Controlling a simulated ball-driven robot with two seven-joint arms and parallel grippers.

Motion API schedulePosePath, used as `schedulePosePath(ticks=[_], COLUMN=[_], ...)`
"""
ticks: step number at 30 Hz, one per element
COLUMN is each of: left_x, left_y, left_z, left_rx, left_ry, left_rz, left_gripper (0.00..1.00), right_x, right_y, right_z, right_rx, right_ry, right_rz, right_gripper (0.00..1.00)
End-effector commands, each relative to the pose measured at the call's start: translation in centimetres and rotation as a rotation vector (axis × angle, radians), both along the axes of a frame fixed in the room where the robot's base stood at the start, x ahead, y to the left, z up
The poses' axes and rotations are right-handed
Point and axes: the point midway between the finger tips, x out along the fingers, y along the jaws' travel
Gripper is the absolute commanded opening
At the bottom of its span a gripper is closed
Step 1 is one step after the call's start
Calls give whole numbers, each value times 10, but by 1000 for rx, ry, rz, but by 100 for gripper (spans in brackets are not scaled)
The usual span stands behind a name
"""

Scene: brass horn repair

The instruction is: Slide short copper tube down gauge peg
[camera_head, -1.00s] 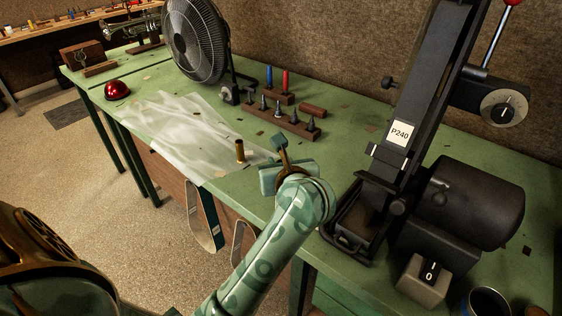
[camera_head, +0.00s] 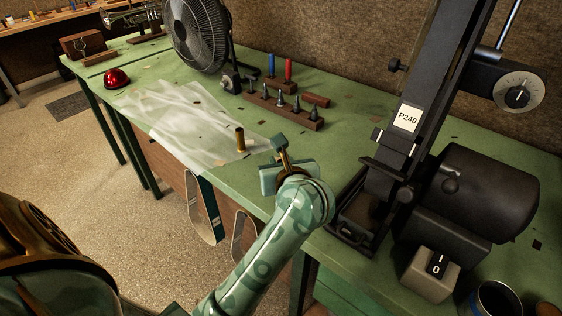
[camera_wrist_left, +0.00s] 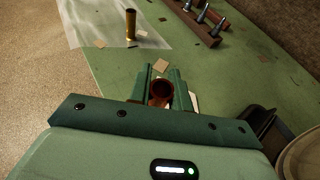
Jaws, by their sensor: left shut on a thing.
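My left gripper (camera_head: 279,163) is shut on a short copper tube, whose round open end (camera_wrist_left: 160,90) shows between the fingers in the left wrist view. In the head view the gripper hides most of the tube. It is above the green bench near the front edge, apart from the pegs. The gauge pegs (camera_head: 281,102) are several dark tapered pegs upright in a wooden block (camera_head: 262,102). The block also shows at the top of the left wrist view (camera_wrist_left: 190,20). My right gripper is not in view.
A brass tube (camera_head: 240,139) stands upright at the edge of a clear plastic sheet (camera_head: 180,125). Behind the pegs are a blue and a red tool (camera_head: 288,69). A black belt sander (camera_head: 400,150) stands right of the gripper, a fan (camera_head: 196,35) at the back left.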

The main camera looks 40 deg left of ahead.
Motion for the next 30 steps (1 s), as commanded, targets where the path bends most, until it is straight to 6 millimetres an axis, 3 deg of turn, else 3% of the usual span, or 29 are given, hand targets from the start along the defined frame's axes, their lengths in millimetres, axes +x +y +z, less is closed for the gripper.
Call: schedulePosePath(ticks=[30], left_x=[0], left_y=[0], left_z=[-10], left_rx=[1], left_ry=[1], left_rz=[0], left_gripper=[0], right_x=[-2], right_y=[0], right_z=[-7], right_rx=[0], right_ry=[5], right_rz=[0], right_gripper=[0])
